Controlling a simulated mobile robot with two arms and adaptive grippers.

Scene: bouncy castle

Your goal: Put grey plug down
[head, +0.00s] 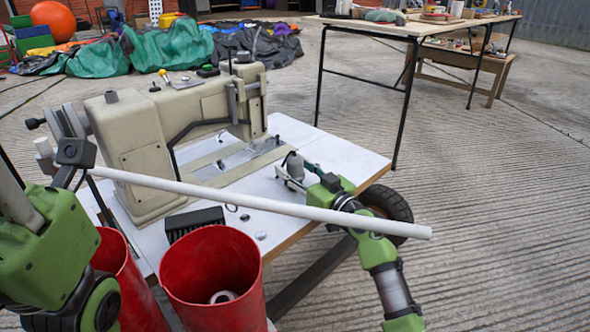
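The grey plug (295,166) is a small light-grey piece at the right end of the white sewing-machine table (335,158). My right gripper (290,174) reaches in from the lower right, low over the tabletop, with its fingers around the plug. It appears shut on it. Whether the plug touches the tabletop is hard to tell. The pole crosses in front of the table and my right arm.
A beige sewing machine (140,150) fills much of the table. A black brush-like block (193,222) and small discs lie in front of it. Two red cylindrical bins (212,265) stand nearest. A long cluttered table (400,27) is behind right. Concrete floor at right is clear.

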